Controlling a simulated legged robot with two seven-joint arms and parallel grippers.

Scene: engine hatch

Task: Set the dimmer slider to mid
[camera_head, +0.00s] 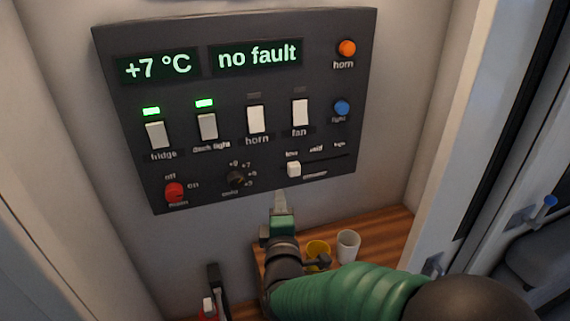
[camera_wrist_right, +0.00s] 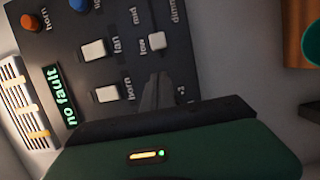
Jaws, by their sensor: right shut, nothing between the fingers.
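The dimmer slider's white knob (camera_head: 293,169) is at the "low" end of its dark horizontal track, on the lower right of the black control panel (camera_head: 225,90). The "mid" and "high" labels are to its right. In the right wrist view the knob (camera_wrist_right: 157,41) sits beside the "low" label. My right gripper (camera_head: 280,196) is shut and empty, just below the knob and slightly left of it. Its narrow fingers (camera_wrist_right: 158,90) show in front of the panel, apart from the knob. My left gripper is not in view.
The panel also has a red main knob (camera_head: 174,192), a black rotary knob (camera_head: 236,179), rocker switches, an orange button (camera_head: 347,48) and a blue button (camera_head: 342,108). Below, a yellow cup (camera_head: 318,250) and a white cup (camera_head: 348,246) stand on a wooden shelf (camera_head: 385,240).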

